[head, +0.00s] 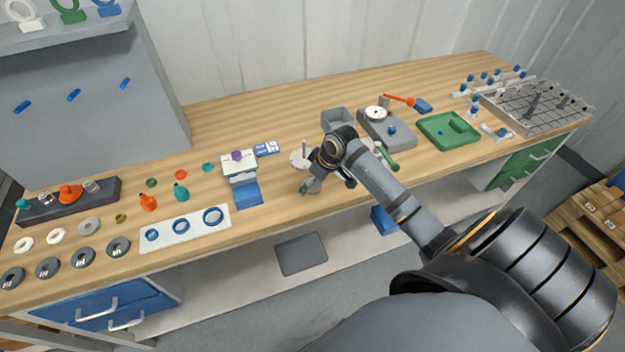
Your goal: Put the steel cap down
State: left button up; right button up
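My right gripper (325,184) is over the front middle of the wooden bench, at the end of the arm from the right. Its fingers look spread, but the wrist covers part of them, and I cannot tell whether they hold anything. A small grey round piece shows by the left finger; it may be the steel cap, and I cannot tell whether it touches the bench. A pale round plate with an upright post (303,155) stands just behind the gripper. My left gripper is not in view.
A white strip with blue rings (166,236) lies farther left. A grey bin (337,118), a scale-like device (386,130) and a green tray (428,139) stand behind and right.

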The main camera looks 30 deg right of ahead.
jog(key=v, duration=1.2)
jog(key=shift+r, duration=0.15)
